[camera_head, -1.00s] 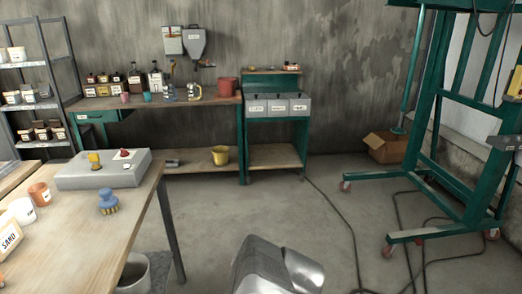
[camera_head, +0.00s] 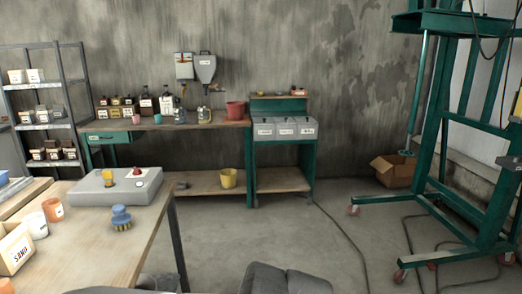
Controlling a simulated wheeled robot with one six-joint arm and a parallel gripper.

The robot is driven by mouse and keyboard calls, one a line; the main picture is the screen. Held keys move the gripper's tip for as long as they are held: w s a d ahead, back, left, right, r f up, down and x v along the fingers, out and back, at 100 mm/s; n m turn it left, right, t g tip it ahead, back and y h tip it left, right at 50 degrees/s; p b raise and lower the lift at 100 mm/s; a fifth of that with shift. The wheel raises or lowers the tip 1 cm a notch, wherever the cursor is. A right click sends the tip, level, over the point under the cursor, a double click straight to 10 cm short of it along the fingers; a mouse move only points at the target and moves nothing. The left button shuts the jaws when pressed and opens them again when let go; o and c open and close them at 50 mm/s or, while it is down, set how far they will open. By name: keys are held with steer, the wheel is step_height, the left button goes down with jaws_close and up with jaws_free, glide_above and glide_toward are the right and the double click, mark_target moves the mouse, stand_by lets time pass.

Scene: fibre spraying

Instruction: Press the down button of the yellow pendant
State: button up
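A small yellow piece (camera_head: 518,106) shows at the far right edge, in front of the green wheeled frame. It may be the yellow pendant; it is cut off by the picture edge, and no down button can be made out. My gripper is not in view. A grey rounded shape at the bottom centre looks like part of my own arm, well left of the yellow piece.
The green wheeled frame (camera_head: 427,160) stands at right, with dark cables on the floor. A cardboard box (camera_head: 394,171) is behind it. A wooden table (camera_head: 95,245) with a grey button box (camera_head: 100,197) is at left. The middle floor is clear.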

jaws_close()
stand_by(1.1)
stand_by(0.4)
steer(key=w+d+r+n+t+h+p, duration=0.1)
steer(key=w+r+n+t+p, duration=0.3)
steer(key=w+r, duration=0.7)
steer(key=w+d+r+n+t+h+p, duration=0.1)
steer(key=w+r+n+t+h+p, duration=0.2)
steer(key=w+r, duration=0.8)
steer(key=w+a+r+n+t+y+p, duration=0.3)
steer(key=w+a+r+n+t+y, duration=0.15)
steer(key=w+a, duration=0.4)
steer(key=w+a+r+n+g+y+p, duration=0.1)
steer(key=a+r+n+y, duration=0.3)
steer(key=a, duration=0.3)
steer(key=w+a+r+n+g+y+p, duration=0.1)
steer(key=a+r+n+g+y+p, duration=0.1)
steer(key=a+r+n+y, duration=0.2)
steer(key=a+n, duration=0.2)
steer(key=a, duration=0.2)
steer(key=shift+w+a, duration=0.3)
